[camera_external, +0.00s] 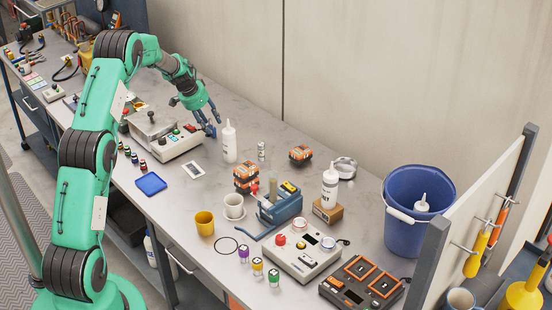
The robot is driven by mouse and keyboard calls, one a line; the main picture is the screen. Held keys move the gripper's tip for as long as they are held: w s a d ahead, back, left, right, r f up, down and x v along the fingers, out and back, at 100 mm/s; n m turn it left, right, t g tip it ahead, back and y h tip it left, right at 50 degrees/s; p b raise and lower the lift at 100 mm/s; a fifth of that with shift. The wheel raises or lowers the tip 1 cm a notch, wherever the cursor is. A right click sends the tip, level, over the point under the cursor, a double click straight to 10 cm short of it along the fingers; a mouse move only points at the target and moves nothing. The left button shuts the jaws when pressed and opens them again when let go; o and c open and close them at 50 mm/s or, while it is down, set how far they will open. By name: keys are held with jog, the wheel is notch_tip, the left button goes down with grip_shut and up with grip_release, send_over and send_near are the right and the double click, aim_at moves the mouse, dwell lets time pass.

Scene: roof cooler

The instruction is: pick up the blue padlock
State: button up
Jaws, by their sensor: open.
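My gripper (211,125) is at the far side of the bench, pointing down and to the right, with its fingers apart. A small dark-blue object (210,131) shows at the fingertips, close to the bench top. It looks like the blue padlock, but it is too small and too covered by the fingers to be sure. I cannot tell whether the fingers touch it.
A grey control box (168,145) stands left of my gripper and a white bottle (229,142) stands close on its right. A blue tray (151,183) lies nearer the front edge. A blue bucket (416,240) stands at right. Bare bench lies behind the bottles.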

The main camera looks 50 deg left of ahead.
jog(key=shift+x, duration=0.8)
grip_shut()
